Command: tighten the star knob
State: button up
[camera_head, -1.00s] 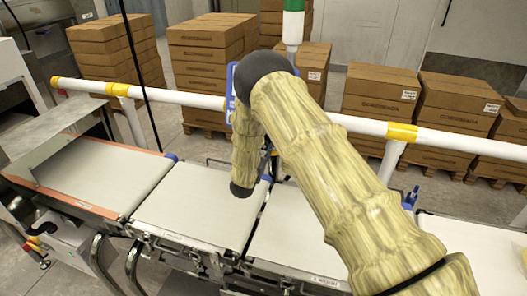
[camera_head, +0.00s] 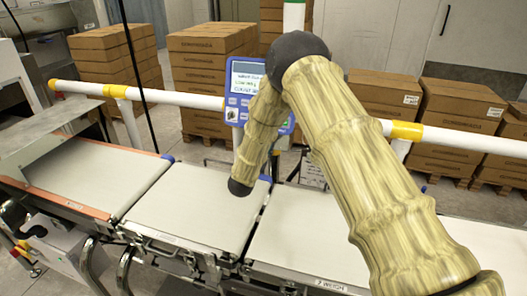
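No star knob can be made out in the head view. My arm, in a yellowish ribbed cover with dark joints, crosses the picture from the lower right to the middle and bends down over the conveyor. My gripper is not visible; the forearm ends in a dark joint low over the belts, and anything beyond it is hidden. A blue control panel (camera_head: 234,105) with a lit screen and buttons stands behind the arm, partly covered by it. The middle belt (camera_head: 190,208) and the weigh belt (camera_head: 300,225) lie below the arm, and both look bare.
A white guard rail (camera_head: 190,98) with yellow bands runs behind the belts. An infeed belt (camera_head: 95,175) with orange edging lies at left under a metal hood (camera_head: 50,130). Stacked cartons (camera_head: 205,75) stand on pallets behind. A thin black cable hangs at left.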

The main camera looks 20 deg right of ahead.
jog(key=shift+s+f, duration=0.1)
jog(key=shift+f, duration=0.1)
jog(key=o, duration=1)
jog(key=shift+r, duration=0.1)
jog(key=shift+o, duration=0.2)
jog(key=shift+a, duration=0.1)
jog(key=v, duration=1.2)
